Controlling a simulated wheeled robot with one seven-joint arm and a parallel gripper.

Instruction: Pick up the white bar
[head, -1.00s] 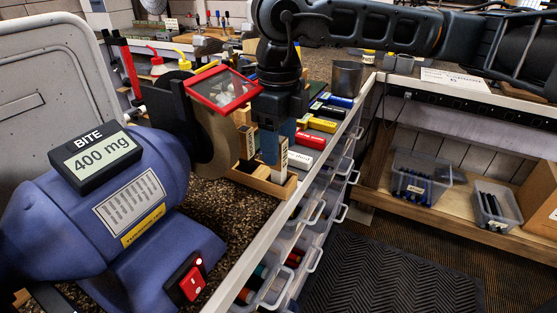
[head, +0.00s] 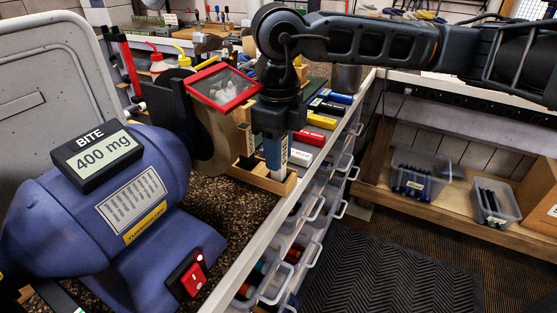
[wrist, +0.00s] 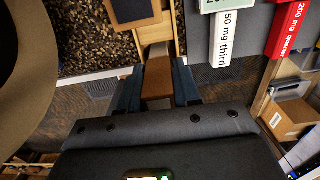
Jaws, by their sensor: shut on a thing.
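The white bar (head: 299,157) lies on the bench beside the wooden tray, at the near end of a row of coloured bars. In the wrist view a white bar marked "50 mg third" (wrist: 222,42) lies to the right of my fingers, apart from them. My gripper (head: 275,158) points down over the wooden tray (head: 262,180). Its blue fingers (wrist: 157,88) are shut on a brown upright piece (wrist: 157,75). A white strip with dark print (head: 284,150) shows beside the fingers; I cannot tell whether it belongs to that piece.
A red bar (head: 309,138), a yellow bar (head: 321,121) and other bars lie behind the white one. A red-framed magnifier (head: 223,88) and a blue grinder (head: 100,200) stand to the left. Clear drawers (head: 300,225) hang below the bench's right edge.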

